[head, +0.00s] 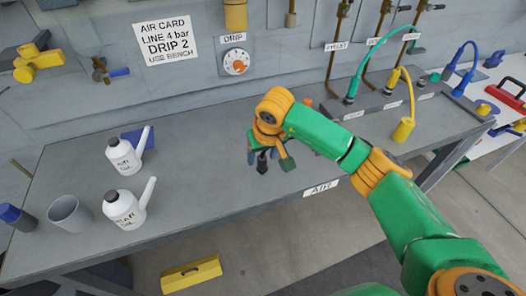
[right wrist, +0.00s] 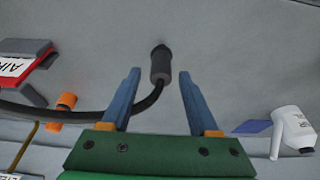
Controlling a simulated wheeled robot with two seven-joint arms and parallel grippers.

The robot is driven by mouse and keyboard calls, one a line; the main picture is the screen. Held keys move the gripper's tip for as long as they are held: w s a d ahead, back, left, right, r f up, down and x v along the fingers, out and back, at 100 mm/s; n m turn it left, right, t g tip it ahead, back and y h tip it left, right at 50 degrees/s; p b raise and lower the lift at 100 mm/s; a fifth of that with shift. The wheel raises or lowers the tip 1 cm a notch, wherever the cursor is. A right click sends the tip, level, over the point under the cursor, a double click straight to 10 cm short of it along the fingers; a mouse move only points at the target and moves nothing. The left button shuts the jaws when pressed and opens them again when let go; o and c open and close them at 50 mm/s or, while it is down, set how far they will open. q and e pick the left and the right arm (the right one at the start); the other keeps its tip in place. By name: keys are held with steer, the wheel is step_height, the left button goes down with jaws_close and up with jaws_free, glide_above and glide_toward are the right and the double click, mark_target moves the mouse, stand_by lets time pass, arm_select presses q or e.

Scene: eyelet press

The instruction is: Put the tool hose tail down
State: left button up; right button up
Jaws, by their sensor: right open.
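The tool hose tail (right wrist: 160,66) shows in the right wrist view as a dark ribbed end piece on a black hose. The hose curves in from the left and passes behind one finger. My right gripper (right wrist: 159,74) is open, with the end piece seen between its two blue fingertips and a gap on each side. In the head view my right gripper (head: 262,158) hangs over the middle of the grey bench. The hose is mostly hidden there by the gripper and arm. I cannot tell how far the end piece is above the bench. My left gripper is not in view.
The grey bench (head: 205,200) has clear room left of my right gripper. Two white bottles (head: 122,157) (head: 124,210), a grey cup (head: 70,215) and a blue block (head: 136,138) stand at the left. A fitting rail (head: 378,108) with coloured hoses stands at the back right.

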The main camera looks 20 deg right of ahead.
steer(key=shift+s+r+b, duration=0.1)
steer(key=shift+r+b, duration=0.2)
steer(key=shift+r, duration=0.25)
steer(key=b+v, duration=0.1)
steer(key=v, duration=1)
steer(key=shift+b, duration=0.35)
